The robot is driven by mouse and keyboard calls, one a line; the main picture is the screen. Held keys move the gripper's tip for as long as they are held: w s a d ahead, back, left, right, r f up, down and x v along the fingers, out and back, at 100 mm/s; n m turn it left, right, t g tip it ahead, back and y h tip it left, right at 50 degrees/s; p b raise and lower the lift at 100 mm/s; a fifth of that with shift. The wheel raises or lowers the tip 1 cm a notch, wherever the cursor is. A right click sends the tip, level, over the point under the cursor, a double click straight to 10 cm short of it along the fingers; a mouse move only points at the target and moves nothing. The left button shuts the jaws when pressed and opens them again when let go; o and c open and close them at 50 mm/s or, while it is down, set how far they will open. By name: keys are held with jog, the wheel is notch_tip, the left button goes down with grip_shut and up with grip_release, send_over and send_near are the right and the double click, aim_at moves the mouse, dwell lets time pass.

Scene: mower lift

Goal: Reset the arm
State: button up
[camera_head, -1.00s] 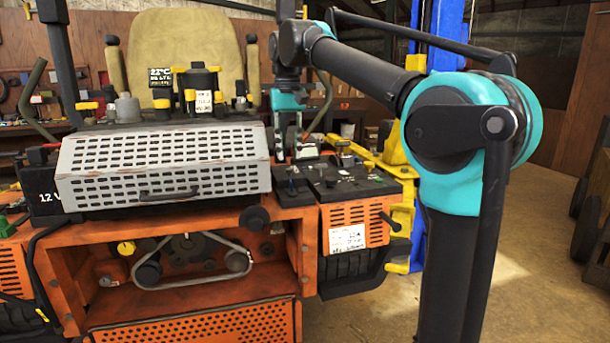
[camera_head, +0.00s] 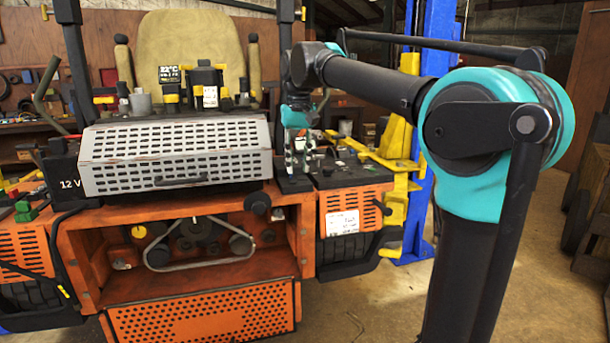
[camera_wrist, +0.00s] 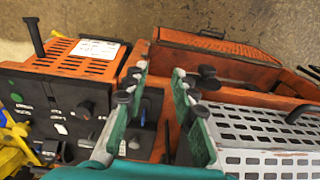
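My gripper (camera_head: 300,150) hangs from my arm above the black control panel on the right side of the orange mower. The mower's orange body (camera_head: 215,285) stands in front of me. Its control panel (camera_head: 345,178) has switches and knobs, and it also shows in the wrist view (camera_wrist: 60,115). How high the gripper is above the panel is hard to tell.
A grey perforated cover (camera_head: 175,155) sits left of my gripper and also shows close in the wrist view (camera_wrist: 265,140). A tan seat (camera_head: 190,50) stands behind it. A blue lift post (camera_head: 432,120) with yellow arms is to the right.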

jog(key=s+d+f+m+t, duration=0.1)
jog(key=s+d+f, duration=0.2)
jog(key=d+f, duration=0.6)
jog(key=s+d+f+t, duration=0.1)
jog(key=s+d+f, duration=0.25)
jog(key=f, duration=0.85)
jog(key=s+d+f, duration=0.4)
jog(key=s+f, duration=0.2)
jog(key=f, duration=0.2)
jog(key=s+d+f+m+t, duration=0.1)
jog(key=s+d+f, duration=0.3)
jog(key=s+f, duration=0.3)
jog(key=shift+s+d+f+m+t, duration=0.25)
jog(key=shift+f+m+t, duration=0.05)
jog(key=shift+f, duration=0.2)
